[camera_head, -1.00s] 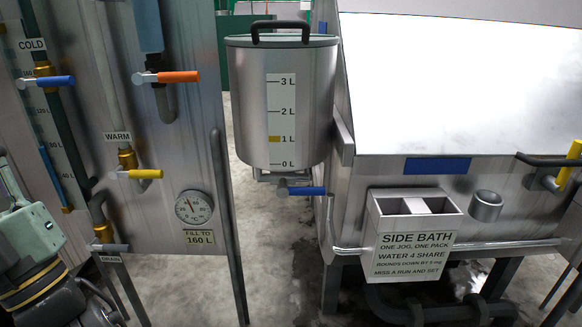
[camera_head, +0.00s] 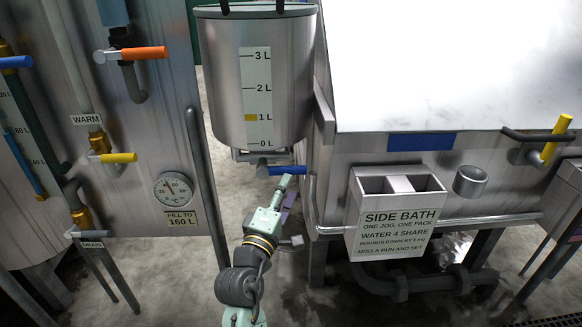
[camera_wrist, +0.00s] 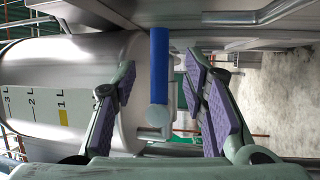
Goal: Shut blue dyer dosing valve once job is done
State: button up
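The blue dosing valve handle (camera_head: 286,170) sticks out level to the right below the steel dosing tank (camera_head: 222,75). The yellow mark on the tank's scale stands at 1 L. My gripper (camera_head: 284,187) is just below the handle in the head view. In the wrist view the blue handle (camera_wrist: 159,65) lies between the two purple-padded fingers of my gripper (camera_wrist: 160,76). The fingers are apart, with a visible gap on each side of the handle. The valve's round grey hub (camera_wrist: 159,118) shows nearer the palm. The handle's tip is close to a steel edge.
The blue-marked dyer (camera_head: 420,143) stands right of the valve, with a side bath box (camera_head: 397,215) on its front. At left a steel panel carries orange (camera_head: 144,53) and yellow (camera_head: 118,158) valve handles. A dark upright rail (camera_head: 205,185) stands left of my arm.

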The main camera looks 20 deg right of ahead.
aim_at(292, 174)
jog(key=p+x, duration=0.1)
jog(key=x, duration=0.6)
jog(key=shift+w+d+p, duration=0.1)
jog(key=shift+w+p, duration=0.05)
jog(key=shift+p, duration=0.2)
jog(key=shift+c, duration=0.4)
grip_shut()
